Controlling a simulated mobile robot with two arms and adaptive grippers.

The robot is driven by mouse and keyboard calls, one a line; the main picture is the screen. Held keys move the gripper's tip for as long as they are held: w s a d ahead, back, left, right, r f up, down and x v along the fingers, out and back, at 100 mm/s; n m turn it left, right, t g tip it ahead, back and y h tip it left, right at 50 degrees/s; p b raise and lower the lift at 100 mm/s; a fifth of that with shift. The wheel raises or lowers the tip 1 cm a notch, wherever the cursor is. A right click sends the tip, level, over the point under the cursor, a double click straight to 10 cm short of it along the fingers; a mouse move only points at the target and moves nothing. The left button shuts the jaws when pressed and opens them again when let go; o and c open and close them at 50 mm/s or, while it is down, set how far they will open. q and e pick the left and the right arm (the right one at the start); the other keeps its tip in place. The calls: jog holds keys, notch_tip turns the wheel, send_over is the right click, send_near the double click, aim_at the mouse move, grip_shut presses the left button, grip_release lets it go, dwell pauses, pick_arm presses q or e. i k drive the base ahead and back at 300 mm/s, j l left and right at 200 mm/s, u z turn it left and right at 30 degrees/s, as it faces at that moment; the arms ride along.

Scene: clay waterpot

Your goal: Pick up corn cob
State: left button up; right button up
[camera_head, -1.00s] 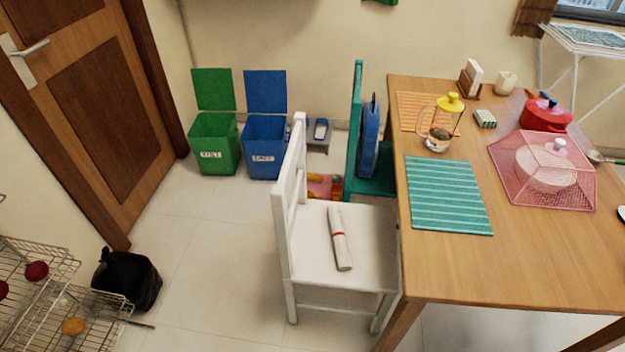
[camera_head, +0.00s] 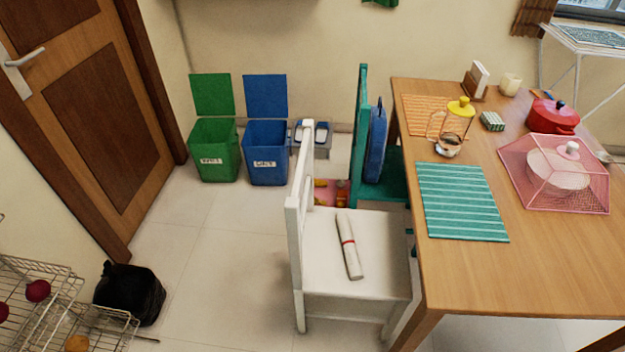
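I cannot make out a corn cob anywhere in the head view. Neither of my grippers is in view, so I cannot see whether they are open or shut.
A wire rack (camera_head: 92,325) with round produce stands at lower left beside a black bag (camera_head: 132,293). A green bin (camera_head: 213,150) and blue bin (camera_head: 267,150) stand by the wall. A white chair (camera_head: 375,280) adjoins the wooden table (camera_head: 535,270). Floor between rack and chair is clear.

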aim_at(318, 182)
jog(key=i+j+z, duration=0.35)
jog(key=j, duration=0.25)
jog(key=i+j+z, duration=0.15)
jog(key=j, duration=0.2)
jog(key=i+j+z, duration=0.15)
jog(key=j, duration=0.2)
jog(key=i+j+z, duration=0.15)
jog(key=j, duration=0.25)
jog(key=i+j+z, duration=0.2)
jog(key=j, duration=0.2)
